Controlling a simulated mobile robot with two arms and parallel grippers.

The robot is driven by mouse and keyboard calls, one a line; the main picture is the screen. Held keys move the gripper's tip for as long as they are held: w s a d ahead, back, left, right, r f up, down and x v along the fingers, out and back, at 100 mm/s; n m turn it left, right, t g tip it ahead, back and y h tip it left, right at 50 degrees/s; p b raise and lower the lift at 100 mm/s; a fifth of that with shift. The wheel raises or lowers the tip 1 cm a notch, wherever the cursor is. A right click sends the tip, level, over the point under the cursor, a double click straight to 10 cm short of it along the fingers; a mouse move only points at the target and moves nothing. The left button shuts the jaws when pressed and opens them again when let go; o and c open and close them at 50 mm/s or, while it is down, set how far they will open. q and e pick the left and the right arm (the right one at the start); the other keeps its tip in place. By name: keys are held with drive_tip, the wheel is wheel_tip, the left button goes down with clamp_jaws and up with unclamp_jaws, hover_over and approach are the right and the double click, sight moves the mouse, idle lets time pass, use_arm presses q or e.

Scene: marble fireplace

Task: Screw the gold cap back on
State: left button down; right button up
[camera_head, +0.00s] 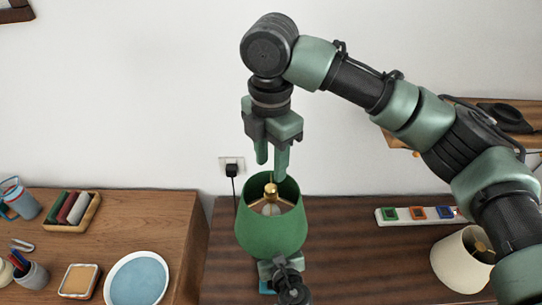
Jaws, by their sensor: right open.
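A green lampshade (270,232) stands upright on the dark wooden top, open at its upper end. The gold cap (270,189) shows at the top middle of the shade, over the gold spokes of its frame. A pale bulb shows below it inside. My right gripper (272,166) points down just above the cap, its fingers apart with nothing visibly held. One finger reaches down close beside the cap; I cannot tell whether it touches. My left gripper (282,268) is low in front of the shade; its fingertips and the lamp's lower part are hidden.
A power strip (417,215) with coloured square switches and a cream lampshade (462,258) are at the right. A wooden cabinet (165,215) at the left bears a tray, cups and a blue plate (137,280). A black plug (232,169) sits in the wall socket behind.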

sight(271, 186)
drive_tip(key=n, duration=0.3)
drive_tip(key=r+n, duration=0.1)
drive_tip(key=n, duration=0.1)
drive_tip(key=shift+n, duration=0.4)
drive_tip(key=shift+f, duration=0.1)
drive_tip(key=shift+s+f, duration=0.1)
drive_tip(key=shift+f, duration=3.9)
